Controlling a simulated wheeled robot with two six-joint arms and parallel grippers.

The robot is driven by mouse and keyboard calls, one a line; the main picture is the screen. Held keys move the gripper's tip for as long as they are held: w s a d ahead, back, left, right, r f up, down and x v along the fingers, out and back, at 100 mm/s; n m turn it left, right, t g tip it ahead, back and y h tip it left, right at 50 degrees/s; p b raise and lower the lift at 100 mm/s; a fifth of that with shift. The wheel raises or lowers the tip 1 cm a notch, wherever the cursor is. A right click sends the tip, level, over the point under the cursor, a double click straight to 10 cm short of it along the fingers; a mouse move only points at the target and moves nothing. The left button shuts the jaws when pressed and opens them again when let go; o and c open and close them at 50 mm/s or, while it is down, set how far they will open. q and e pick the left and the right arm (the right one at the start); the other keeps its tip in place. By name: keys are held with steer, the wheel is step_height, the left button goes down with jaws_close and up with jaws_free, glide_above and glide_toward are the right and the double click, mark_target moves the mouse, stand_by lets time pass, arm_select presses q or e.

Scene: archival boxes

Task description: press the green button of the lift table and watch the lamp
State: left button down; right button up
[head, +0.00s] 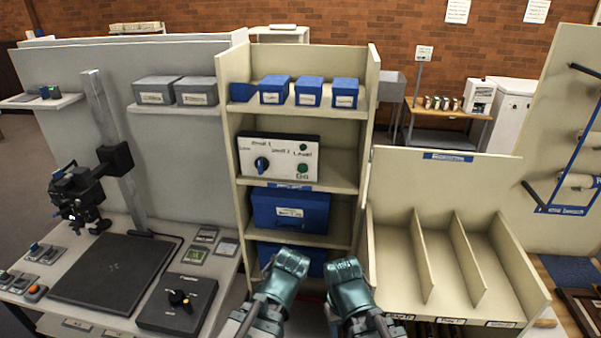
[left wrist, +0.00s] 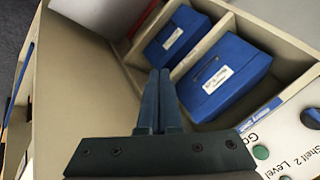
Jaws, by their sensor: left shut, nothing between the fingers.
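The control panel (head: 252,150) is a white face on the middle shelf of the cream rack. It has a blue knob (head: 262,164) at left, a dark green disc marked Level (head: 303,147) at upper right, and a green button marked Go (head: 303,168) below it. No bright glow shows on the disc. In the left wrist view the button (left wrist: 261,152) shows at the lower right. My left gripper (left wrist: 167,75) is shut and empty, apart from the panel. In the head view teal parts of both my arms show at the bottom; my right gripper's fingers do not show.
Blue boxes (head: 290,210) fill the shelves below the panel, and small blue boxes (head: 308,90) stand above it. The rack's side walls (head: 228,130) flank the panel. A divided cream bin (head: 445,250) stands at right, a bench with a black mat (head: 115,270) at left.

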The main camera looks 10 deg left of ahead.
mark_target(302, 169)
arm_select(q)
steer(key=w+r+m+t+h, duration=0.1)
steer(key=w+r+m+t, duration=0.4)
steer(key=r, duration=0.3)
steer(key=w+a+r+m+t+h+p, duration=0.1)
steer(key=w+r+m+t, duration=0.3)
steer(key=r, duration=0.5)
steer(key=shift+w+r+m+t, duration=0.2)
steer(key=shift+w+m+t, duration=0.25)
steer(key=shift+m, duration=0.15)
steer(key=shift+w, duration=0.1)
steer(key=w, duration=0.9)
steer(key=w+d+f, duration=0.1)
steer(key=w, duration=0.3)
steer(key=shift+w+b, duration=0.25)
steer(key=shift+b, duration=0.15)
steer(key=shift+w, duration=0.1)
